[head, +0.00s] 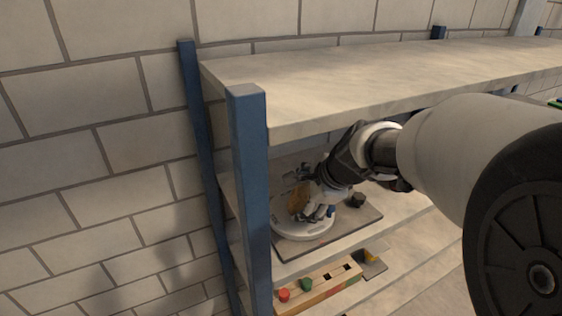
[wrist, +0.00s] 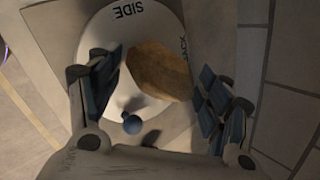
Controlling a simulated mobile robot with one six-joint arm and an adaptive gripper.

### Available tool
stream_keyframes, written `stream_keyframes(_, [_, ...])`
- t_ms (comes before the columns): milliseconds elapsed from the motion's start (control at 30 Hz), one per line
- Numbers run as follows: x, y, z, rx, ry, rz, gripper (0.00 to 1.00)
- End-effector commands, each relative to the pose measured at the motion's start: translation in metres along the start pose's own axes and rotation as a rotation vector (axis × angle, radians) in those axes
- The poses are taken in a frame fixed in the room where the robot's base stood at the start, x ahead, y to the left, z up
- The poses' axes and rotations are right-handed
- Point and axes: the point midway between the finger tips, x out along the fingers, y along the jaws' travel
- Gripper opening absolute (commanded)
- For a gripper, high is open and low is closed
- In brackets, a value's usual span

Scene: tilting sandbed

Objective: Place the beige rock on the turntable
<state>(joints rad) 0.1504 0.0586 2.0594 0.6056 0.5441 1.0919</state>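The beige rock (wrist: 160,70), brownish in this light, appears to rest on the white turntable (wrist: 100,30), covering part of its printed lettering. It also shows in the head view (head: 298,199) above the turntable (head: 290,228). My gripper (wrist: 163,64) is over the turntable with its fingers spread to either side of the rock. A clear gap shows between the rock and the left finger; the right finger is close to the rock, and I cannot tell whether it touches. In the head view my gripper (head: 311,194) partly hides the rock and turntable.
A shelf board (head: 390,75) lies above, a blue post (head: 249,180) left. A wooden block toy (head: 318,290) sits below.

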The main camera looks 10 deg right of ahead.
Motion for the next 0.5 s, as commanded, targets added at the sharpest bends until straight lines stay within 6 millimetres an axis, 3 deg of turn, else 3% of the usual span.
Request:
stream_keyframes(367, [-0.001,-0.001,0.000,0.000,0.000,0.000,0.79])
stream_keyframes(500, [-0.013,-0.004,0.001,0.000,0.001,-0.004,0.79])
